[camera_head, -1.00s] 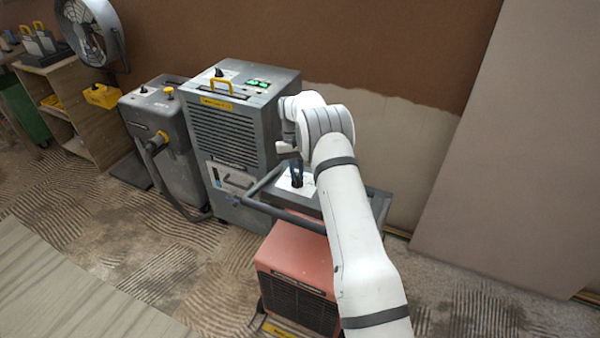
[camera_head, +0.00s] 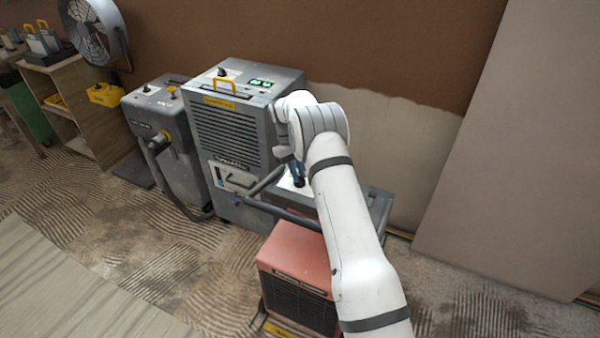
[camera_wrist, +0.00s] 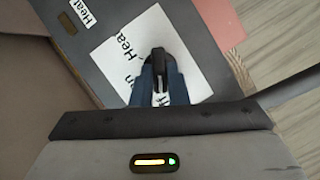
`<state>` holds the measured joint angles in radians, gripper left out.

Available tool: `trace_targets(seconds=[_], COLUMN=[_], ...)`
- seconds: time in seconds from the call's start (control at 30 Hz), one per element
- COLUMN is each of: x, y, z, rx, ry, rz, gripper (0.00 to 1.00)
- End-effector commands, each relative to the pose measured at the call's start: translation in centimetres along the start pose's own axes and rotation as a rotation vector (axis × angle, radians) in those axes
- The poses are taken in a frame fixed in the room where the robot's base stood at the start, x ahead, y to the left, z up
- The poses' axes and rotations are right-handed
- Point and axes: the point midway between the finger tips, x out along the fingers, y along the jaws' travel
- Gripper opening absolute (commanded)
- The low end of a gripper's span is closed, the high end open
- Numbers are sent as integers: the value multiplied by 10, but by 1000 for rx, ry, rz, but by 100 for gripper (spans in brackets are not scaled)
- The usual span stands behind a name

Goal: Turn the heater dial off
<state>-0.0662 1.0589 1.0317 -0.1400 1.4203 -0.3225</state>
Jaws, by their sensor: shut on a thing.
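The red heater (camera_head: 297,252) stands on the floor under my arm, with a grey top panel and a dark tubular handle. The black dial (camera_wrist: 158,57) sits on a white label (camera_wrist: 122,62) with partly covered "Heat" lettering in the wrist view. My gripper (camera_wrist: 160,80) has its two blue fingers shut on the dial from either side. In the head view my gripper (camera_head: 298,178) points down at the label, and the dial is hidden there. The full label text and the dial's pointer reading cannot be made out.
A grey dehumidifier-like cabinet (camera_head: 235,135) with a yellow handle and green display stands left of the heater. Further left are another grey machine (camera_head: 160,130), a fan (camera_head: 95,30) and a wooden shelf (camera_head: 75,110). The heater's handle bar (camera_head: 275,212) runs close to my gripper.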

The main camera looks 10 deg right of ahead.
Motion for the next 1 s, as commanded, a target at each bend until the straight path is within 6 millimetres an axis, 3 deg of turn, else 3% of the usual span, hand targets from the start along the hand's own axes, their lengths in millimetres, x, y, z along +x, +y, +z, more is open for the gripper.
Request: trace_targets(seconds=[0.2, 0.23, 0.5, 0.77, 1.0], x=[4, 4, 2, -1, -36], y=[-2, -2, 0, 0, 0], z=[1, 1, 1, 0, 0], rx=[-2, -2, 0, 1, 1], ry=[-13, -13, -6, -2, 2], rz=[-6, -6, -3, -1, 0], gripper=[0, 14, 35, 35, 35])
